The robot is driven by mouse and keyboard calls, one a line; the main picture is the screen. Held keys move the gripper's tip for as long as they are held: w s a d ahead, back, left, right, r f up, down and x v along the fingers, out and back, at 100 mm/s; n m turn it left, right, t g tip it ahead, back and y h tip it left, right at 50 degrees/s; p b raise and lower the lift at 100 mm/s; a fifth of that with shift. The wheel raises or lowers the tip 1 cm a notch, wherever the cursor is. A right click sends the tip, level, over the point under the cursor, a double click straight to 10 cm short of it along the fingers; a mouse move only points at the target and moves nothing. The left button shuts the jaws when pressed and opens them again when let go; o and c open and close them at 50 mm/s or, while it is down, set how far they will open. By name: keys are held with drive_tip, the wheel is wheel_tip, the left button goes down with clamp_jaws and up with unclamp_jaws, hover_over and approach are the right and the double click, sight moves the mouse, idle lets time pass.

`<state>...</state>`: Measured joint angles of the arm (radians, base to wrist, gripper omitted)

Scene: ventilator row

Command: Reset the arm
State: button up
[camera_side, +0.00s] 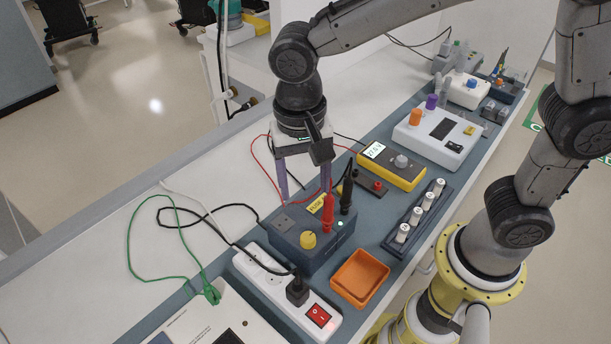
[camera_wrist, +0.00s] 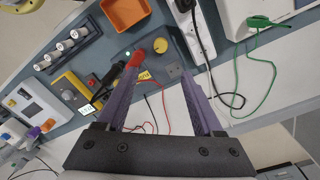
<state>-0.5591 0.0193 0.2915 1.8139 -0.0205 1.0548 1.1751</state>
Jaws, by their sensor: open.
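My gripper (camera_side: 304,192) is open and points down above the dark blue fuse box (camera_side: 290,262). The finger gap looks empty. One finger overlaps the red probe in the side view, and I cannot tell whether they touch. The box has a yellow knob (camera_side: 308,240), a yellow label and a lit green light. A red probe (camera_side: 327,212) and a black probe (camera_side: 347,190) stand upright in its top. In the wrist view, my gripper (camera_wrist: 158,76) has its two purple fingers spread apart, with the box beyond them.
A yellow meter (camera_side: 408,172) with a lit display stands behind the box. A white power strip (camera_side: 262,278) with a red switch, an orange tray (camera_side: 349,291) and a rack of white cylinders (camera_side: 388,243) are close by. Loose red, black and green leads lie around. The white bench at left is mostly clear.

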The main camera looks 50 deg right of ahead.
drive_tip(key=s+d+r+m+t+y, duration=0.1)
drive_tip(key=s+d+r+t, duration=0.3)
drive_tip(key=d+r, duration=0.75)
drive_tip(key=s+d+f+n+t, duration=0.1)
drive_tip(key=s+d+f+n, duration=0.3)
drive_tip(key=s+d+n, duration=0.2)
drive_tip(key=shift+s+d+f+n+t+h, duration=0.15)
drive_tip(key=shift+s+f+n+t+h, duration=0.2)
drive_tip(key=shift+s+n, duration=0.85)
drive_tip(key=shift+s, duration=0.15)
